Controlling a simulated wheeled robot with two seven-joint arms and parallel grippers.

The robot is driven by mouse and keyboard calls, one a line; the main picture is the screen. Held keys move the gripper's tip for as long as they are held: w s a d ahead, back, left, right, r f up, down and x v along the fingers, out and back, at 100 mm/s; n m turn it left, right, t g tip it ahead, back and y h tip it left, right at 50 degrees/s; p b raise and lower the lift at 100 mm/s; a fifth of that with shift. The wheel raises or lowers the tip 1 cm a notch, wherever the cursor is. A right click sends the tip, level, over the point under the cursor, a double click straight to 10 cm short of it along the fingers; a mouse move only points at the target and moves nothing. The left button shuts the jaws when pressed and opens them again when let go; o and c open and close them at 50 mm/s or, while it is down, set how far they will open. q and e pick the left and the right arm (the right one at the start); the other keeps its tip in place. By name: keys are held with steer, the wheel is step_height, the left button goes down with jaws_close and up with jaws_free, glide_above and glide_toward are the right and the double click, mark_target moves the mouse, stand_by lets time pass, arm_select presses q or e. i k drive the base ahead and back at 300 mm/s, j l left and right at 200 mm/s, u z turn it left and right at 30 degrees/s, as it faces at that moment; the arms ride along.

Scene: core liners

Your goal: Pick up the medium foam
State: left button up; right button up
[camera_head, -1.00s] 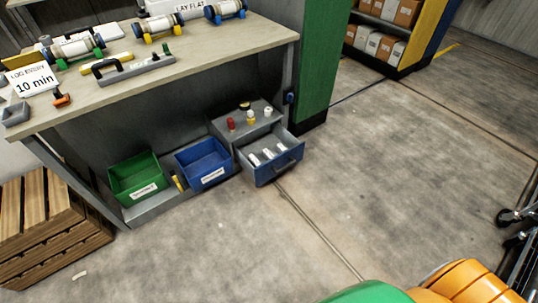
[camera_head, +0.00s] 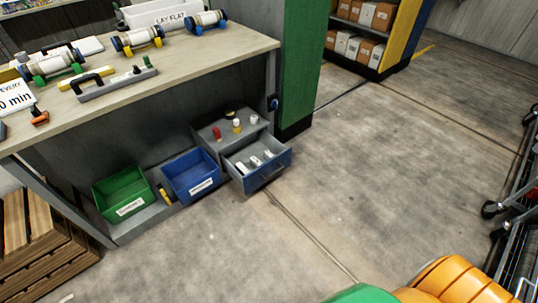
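Several small white pieces (camera_head: 256,161) lie in an open grey drawer (camera_head: 257,176) low under the workbench; they may be the foams, but they are too small for me to tell their sizes. On top of the drawer unit (camera_head: 208,130) stand small red, yellow and white items. My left gripper is not in view. An orange and green part of my own arm shows at the bottom right, but neither gripper's fingers are in view.
A workbench (camera_head: 180,65) carries several capped cylinders on coloured feet. A green bin (camera_head: 122,192) and a blue bin (camera_head: 191,173) stand on its lower shelf. A wooden crate (camera_head: 40,250) stands at left, a wire cart (camera_head: 515,220) at right. The floor (camera_head: 390,150) between is clear.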

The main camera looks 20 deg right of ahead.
mark_target(254, 161)
steer(key=i+l, duration=0.2)
steer(key=l, duration=0.2)
steer(key=i+l+u, duration=0.15)
steer(key=l, duration=0.3)
steer(key=i+l, duration=0.3)
steer(key=l, duration=0.15)
steer(key=i+l+u, duration=0.15)
steer(key=l, duration=0.25)
steer(key=i+l, duration=0.25)
steer(key=l, duration=0.2)
steer(key=i+l+u, duration=0.1)
steer(key=l, duration=0.4)
steer(key=i+l+u, duration=0.1)
steer(key=i+l, duration=0.15)
steer(key=l, duration=0.2)
steer(key=i+l, duration=0.1)
steer(key=l, duration=0.4)
steer(key=i+u, duration=0.05)
